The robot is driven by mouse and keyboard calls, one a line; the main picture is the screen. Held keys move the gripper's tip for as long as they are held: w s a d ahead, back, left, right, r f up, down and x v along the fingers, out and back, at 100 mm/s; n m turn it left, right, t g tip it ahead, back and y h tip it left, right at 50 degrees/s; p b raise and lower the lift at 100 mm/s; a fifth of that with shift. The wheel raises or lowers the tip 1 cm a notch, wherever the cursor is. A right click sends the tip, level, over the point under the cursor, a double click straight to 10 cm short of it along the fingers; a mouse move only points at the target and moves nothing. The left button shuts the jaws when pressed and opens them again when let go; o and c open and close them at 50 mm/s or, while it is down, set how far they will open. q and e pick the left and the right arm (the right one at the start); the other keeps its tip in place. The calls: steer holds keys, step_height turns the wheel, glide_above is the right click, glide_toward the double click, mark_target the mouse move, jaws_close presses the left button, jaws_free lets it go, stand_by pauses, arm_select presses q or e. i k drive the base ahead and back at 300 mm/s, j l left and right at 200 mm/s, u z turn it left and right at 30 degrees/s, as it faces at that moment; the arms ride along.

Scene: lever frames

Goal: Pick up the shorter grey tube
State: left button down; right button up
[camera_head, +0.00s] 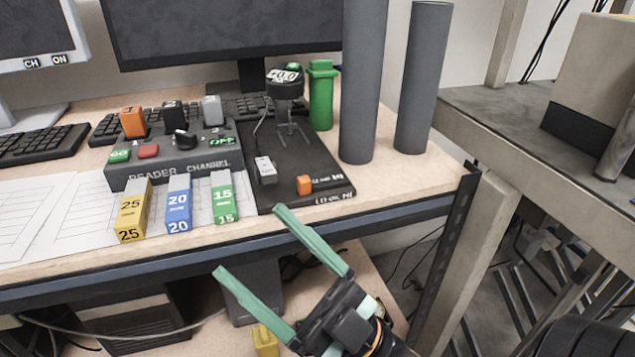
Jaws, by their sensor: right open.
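Two grey tubes stand upright on the right end of the desk. The right-hand grey tube (423,80) shows its full height, with its top just inside the upper edge of the picture. The left-hand grey tube (363,85) looks wider and runs out of the top of the picture, so its top is hidden. The right-hand one looks shorter. My right gripper (249,240) has two green fingers spread wide apart. It is empty, in front of the desk edge, left of and below both tubes. My left gripper is not in view.
A green cylinder (321,95) stands just left of the tubes. A black device base (310,165), a reader box (175,155) and yellow, blue and green labelled blocks (178,205) occupy the desk. A metal post (450,245) stands at the desk's right corner.

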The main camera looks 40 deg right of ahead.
mark_target(430, 24)
steer(key=k+j, duration=0.2)
steer(key=k, duration=0.25)
steer(key=z, duration=1.15)
steer(key=i+j+z, duration=0.25)
steer(key=z, duration=0.15)
steer(key=i, duration=0.1)
